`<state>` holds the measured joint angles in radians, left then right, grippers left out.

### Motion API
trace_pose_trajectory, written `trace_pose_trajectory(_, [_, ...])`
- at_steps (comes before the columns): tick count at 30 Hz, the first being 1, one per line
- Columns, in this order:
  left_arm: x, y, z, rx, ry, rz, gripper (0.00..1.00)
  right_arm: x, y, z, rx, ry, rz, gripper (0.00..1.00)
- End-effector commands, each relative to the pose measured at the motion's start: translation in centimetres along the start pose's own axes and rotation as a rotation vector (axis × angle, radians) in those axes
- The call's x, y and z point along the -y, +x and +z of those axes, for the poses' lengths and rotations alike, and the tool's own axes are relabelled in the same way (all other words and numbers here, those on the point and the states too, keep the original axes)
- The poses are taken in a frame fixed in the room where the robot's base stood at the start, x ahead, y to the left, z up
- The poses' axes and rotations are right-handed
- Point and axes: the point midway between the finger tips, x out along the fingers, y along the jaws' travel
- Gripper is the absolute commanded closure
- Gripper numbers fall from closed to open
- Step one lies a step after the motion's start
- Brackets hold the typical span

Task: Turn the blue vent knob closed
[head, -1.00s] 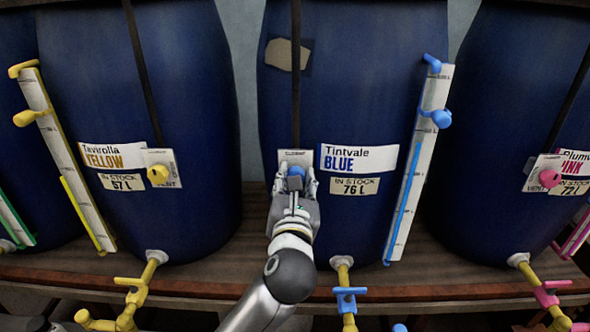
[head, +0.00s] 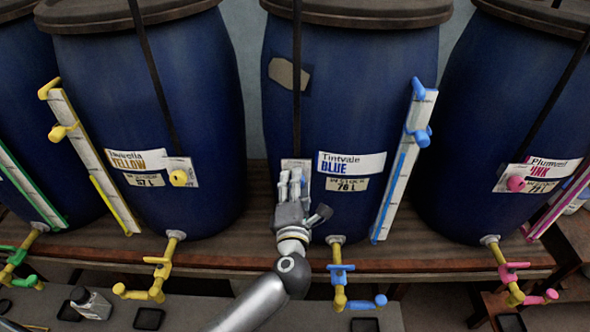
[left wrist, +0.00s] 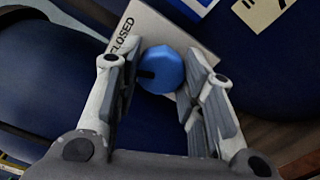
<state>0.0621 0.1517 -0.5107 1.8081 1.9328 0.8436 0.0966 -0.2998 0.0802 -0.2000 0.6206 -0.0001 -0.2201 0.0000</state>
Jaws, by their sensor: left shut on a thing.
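The blue vent knob (left wrist: 163,70) is a faceted blue knob on a white plate (left wrist: 135,32) marked CLOSED. A dark mark on the knob points toward the left finger in the left wrist view. My left gripper (left wrist: 162,78) is shut on the knob, with one finger on each side of it. In the head view my left gripper (head: 290,182) is at the front of the Tintvale BLUE vat (head: 350,105), and its fingers hide the knob. The BLUE label (head: 351,163) is just right of the hand. My right gripper is not in view.
A yellow-marked vat (head: 150,80) stands left and a pink-marked vat (head: 530,90) right. A blue tap (head: 340,272) hangs below the hand, and a sight gauge (head: 405,165) is to its right.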

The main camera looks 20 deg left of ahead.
Motion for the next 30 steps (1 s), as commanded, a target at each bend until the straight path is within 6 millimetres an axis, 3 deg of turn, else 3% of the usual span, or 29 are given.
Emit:
trace_pose_trajectory(1, [-0.5,-0.1,0.2,-0.004,0.044,-0.007,0.88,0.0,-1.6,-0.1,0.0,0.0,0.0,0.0])
trace_pose_trajectory(3, [-0.4,-0.1,0.2,-0.003,0.102,-0.007,0.88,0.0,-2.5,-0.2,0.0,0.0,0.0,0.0])
trace_pose_trajectory(12, [-0.2,-0.1,0.1,-0.002,0.299,-0.006,0.88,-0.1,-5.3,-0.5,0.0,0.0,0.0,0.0])
trace_pose_trajectory(30, [0.2,-0.1,-0.1,-0.001,0.405,-0.004,0.88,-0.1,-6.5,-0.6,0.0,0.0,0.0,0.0])
